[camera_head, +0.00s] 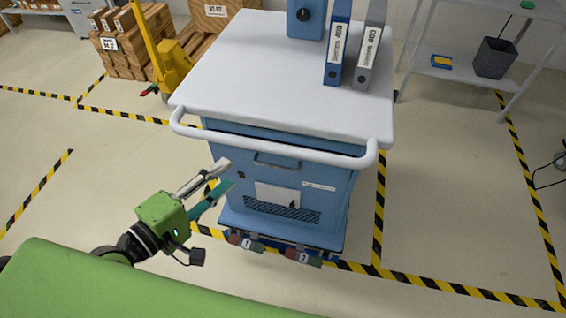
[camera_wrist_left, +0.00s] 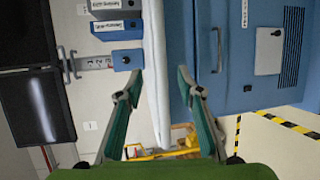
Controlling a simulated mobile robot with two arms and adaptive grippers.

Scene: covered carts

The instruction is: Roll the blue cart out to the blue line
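The blue cart (camera_head: 335,198) stands in the middle of the head view, with a white top (camera_head: 270,75) and a white push bar (camera_head: 270,148) along its near side. My left gripper (camera_head: 230,173) is open and empty, below the left part of the bar in that view. In the left wrist view the open fingers (camera_wrist_left: 163,82) show on either side of a white bar (camera_wrist_left: 156,75), which runs up the picture; whether they touch it I cannot tell. Two pedals marked 1 (camera_head: 246,243) and 2 (camera_head: 303,257) are at the cart's foot. No blue line is visible. My right gripper is out of view.
Binders, including a blue one (camera_head: 338,45) and a grey one (camera_head: 371,48), stand on the cart top. A yellow pallet truck (camera_head: 172,65) and stacked boxes are behind left. A metal shelf (camera_head: 470,72) is behind right. Yellow-black floor tape (camera_head: 445,285) surrounds the cart.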

